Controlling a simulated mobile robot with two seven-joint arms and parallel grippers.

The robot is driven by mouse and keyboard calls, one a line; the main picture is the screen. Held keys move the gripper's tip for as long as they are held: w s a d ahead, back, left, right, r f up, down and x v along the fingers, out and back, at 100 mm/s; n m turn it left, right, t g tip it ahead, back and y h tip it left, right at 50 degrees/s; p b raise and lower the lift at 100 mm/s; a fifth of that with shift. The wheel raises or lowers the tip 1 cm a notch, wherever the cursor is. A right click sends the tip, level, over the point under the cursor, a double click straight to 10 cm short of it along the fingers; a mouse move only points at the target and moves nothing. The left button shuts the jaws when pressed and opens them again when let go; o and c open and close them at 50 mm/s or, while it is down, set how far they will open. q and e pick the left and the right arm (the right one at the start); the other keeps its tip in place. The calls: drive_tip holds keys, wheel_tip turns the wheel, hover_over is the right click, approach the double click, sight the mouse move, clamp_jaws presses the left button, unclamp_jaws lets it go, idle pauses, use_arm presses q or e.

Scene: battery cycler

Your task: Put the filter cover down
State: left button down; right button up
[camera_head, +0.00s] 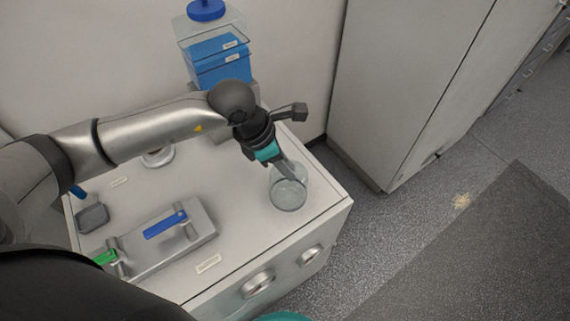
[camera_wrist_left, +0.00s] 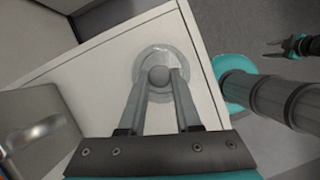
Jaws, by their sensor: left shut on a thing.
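The filter cover (camera_head: 289,196) is a clear, rounded glass piece at the right end of the white cabinet top. It also shows in the left wrist view as a clear round rim (camera_wrist_left: 144,58) around a grey knob (camera_wrist_left: 159,76). My left gripper (camera_head: 288,177) comes down on it from above, with its fingers shut on the knob. I cannot tell whether the cover's rim touches the cabinet top. My right gripper (camera_wrist_left: 280,49) shows small at the upper right of the left wrist view, away from the cover, with its fingers apart and empty.
The white cabinet top (camera_head: 235,205) holds a metal fixture (camera_head: 190,239) with blue and green handles, and a grey block (camera_head: 92,217). A blue-filled clear container (camera_head: 218,62) stands at the back. The cabinet's right edge is close to the cover.

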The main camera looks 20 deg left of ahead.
use_arm(q)
drive_tip(key=shift+f, duration=0.25)
drive_tip(key=c, duration=1.1)
unclamp_jaws()
drive_tip(key=shift+f, duration=0.15)
drive_tip(key=o, duration=0.5)
drive_tip(key=shift+r, duration=0.25)
drive_tip(key=v, duration=1.2)
drive_tip(key=shift+p, duration=0.3)
